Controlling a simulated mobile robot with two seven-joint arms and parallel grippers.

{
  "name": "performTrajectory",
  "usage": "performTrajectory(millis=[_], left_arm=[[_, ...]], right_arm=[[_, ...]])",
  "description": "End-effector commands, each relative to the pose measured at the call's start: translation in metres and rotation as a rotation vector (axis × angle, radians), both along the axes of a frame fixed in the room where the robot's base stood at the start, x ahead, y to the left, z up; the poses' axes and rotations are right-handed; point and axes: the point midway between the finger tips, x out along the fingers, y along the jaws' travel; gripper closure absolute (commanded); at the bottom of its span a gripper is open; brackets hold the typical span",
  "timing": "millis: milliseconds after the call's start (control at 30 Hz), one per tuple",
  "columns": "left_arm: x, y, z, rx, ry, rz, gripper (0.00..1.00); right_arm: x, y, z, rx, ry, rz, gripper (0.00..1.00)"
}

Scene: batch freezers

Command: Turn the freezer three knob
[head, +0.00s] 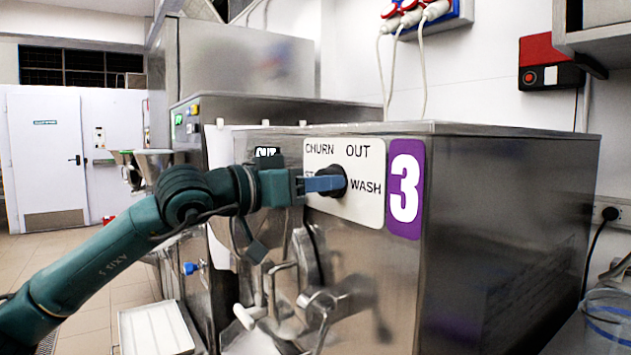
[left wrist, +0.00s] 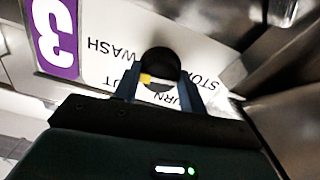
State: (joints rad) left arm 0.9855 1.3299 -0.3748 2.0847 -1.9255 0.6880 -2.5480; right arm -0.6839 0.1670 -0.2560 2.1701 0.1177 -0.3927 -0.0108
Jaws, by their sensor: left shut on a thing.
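The freezer three knob (head: 338,180) is a round black dial on a white label plate (head: 371,213) reading CHURN, OUT and WASH, beside a purple label (head: 405,189) with a white 3. My left gripper (head: 328,184) reaches in from the left and is shut on the knob, covering part of it and of the plate's left lettering. In the left wrist view the knob (left wrist: 160,65) sits between the two blue fingers (left wrist: 158,88), with a yellow-orange mark on its lower left. My right gripper is out of view.
The steel freezer (head: 510,230) fills the right side. Below my left arm are its metal handle (head: 322,303) and a white tray (head: 155,328). Another machine stands behind on the left. A clear container (head: 607,318) is at the lower right.

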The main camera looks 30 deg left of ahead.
Motion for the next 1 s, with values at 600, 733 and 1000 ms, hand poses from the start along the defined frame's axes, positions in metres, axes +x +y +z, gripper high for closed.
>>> performTrajectory(millis=[600,733,1000], left_arm=[[-0.0003,0.0014,0.0040,0.143,-0.071,0.003,0.81],[-0.0003,0.0013,0.0041,0.143,-0.071,0.003,0.81],[-0.0003,0.0012,0.0034,0.142,-0.068,0.003,0.48]], right_arm=[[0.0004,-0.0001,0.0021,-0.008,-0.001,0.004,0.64],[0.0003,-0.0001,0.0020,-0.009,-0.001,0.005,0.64],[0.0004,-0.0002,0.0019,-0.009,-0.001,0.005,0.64]])
